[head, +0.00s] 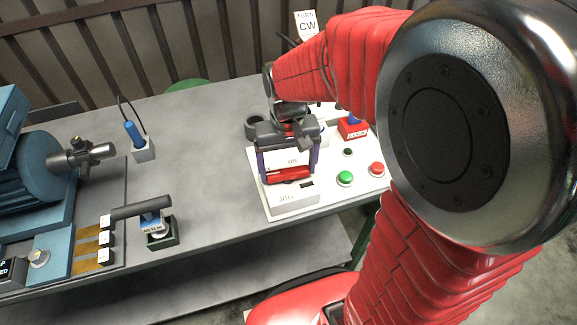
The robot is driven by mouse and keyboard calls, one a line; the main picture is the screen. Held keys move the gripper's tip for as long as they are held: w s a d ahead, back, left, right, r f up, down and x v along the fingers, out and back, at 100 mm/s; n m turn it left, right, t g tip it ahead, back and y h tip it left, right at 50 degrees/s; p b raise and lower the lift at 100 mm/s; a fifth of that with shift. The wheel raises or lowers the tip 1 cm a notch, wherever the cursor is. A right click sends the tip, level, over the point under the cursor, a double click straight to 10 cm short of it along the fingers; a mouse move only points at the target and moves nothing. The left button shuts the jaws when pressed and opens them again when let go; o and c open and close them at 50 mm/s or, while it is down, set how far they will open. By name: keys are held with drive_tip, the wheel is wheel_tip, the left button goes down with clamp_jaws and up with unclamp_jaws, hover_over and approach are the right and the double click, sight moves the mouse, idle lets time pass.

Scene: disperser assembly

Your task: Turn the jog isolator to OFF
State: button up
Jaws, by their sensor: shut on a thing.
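The jog isolator is a red handle (288,174) on a white panel (296,207) marked "JOG". The handle lies roughly left to right in the picture. My gripper (287,170) is over it with its two fingers pointing down, one at each end, shut on the handle. A white label with small lettering shows just behind the handle, between the fingers. The fingers and the gripper body hide part of the isolator's base and markings.
A green button (344,178) and a red button (376,169) sit right of my gripper. A red block (352,130) stands behind them. A blue motor (38,165) and a dark-handled tool (142,210) are to the left. The grey bench (200,205) between is clear.

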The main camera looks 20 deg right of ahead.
drive_tip(key=shift+n, duration=0.6)
drive_tip(key=o, duration=0.9)
drive_tip(key=shift+r, duration=0.15)
wheel_tip(320, 180, up, 14)
drive_tip(key=shift+f, duration=0.25)
drive_tip(key=shift+w, duration=0.1)
drive_tip(key=t, duration=0.6)
approach(289, 173)
drive_tip(key=shift+s+f+v, duration=0.15)
drive_tip(key=shift+s+v, duration=0.1)
drive_tip(key=shift+v, duration=1.05)
drive_tip(key=shift+s+f+v, duration=0.15)
drive_tip(key=shift+s+v, duration=0.1)
drive_tip(key=shift+v, duration=1.05)
drive_tip(key=shift+s+f+v, duration=0.15)
drive_tip(key=shift+s+v, duration=0.1)
drive_tip(key=shift+v, duration=1.05)
